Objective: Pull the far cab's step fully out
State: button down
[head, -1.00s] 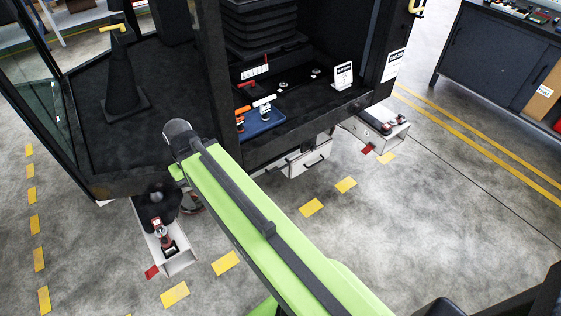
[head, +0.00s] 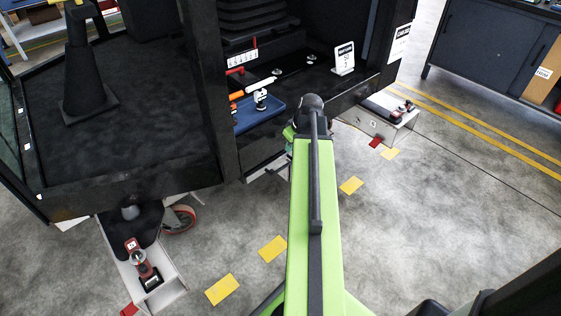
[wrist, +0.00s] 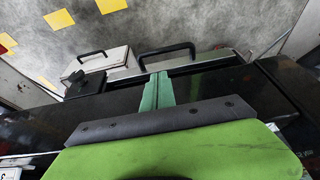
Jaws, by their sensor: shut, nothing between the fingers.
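In the wrist view a black bar handle (wrist: 167,48) stands on a pale, narrow front (wrist: 205,58) along the dark cab edge (wrist: 215,85); this appears to be the step. My gripper (wrist: 157,76) is shut and empty, its green fingers close to this handle; I cannot tell whether they touch. In the head view the far cab (head: 310,95) stands past my arm, and a pale edge (head: 268,168) shows beneath it. My arm hides most of the step and the gripper there.
A white box with a second black handle (wrist: 92,55) lies left of the step in the wrist view. In the head view, white trolley ends (head: 150,280) (head: 385,125) jut out at left and right. A dark cabinet (head: 490,60) stands at the right. Floor between is clear.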

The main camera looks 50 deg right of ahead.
aim_at(284, 159)
jog(key=b+x, duration=0.9)
jog(key=x, duration=0.1)
jog(key=shift+f+b, duration=0.1)
jog(key=shift+b, duration=0.25)
jog(key=shift+a, duration=0.1)
